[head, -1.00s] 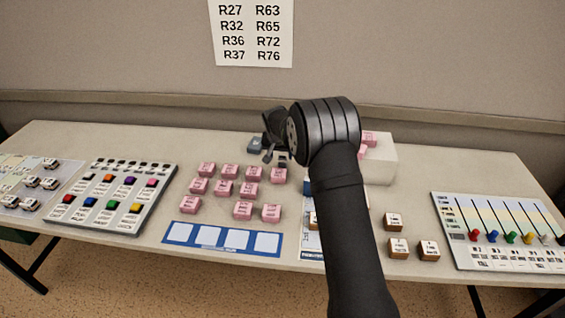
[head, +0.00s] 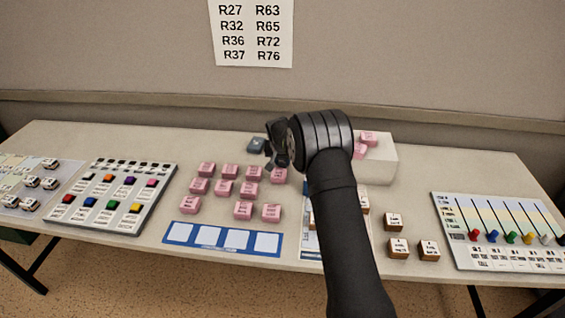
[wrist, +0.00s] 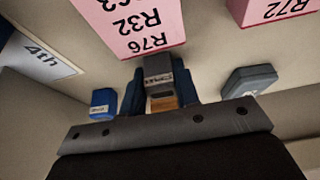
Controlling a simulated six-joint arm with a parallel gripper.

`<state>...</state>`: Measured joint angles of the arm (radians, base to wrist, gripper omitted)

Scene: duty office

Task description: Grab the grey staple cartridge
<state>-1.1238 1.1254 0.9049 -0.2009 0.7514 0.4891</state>
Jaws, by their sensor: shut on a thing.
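My gripper (head: 276,157) is low over the table behind the pink blocks in the head view. In the wrist view my gripper (wrist: 161,86) has its two dark blue fingers on either side of a small grey staple cartridge (wrist: 158,66) with a printed label. The gripper is shut on the cartridge. A brown-orange patch shows just below it in that view. In the head view the cartridge is hidden by my gripper.
A blue-grey box (head: 256,145) stands close to my gripper; a similar one (wrist: 249,80) shows in the wrist view. A small blue item (wrist: 103,103) lies nearby. Several pink blocks (head: 228,171) stand in front, and a white box (head: 381,165) with pink blocks on the right.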

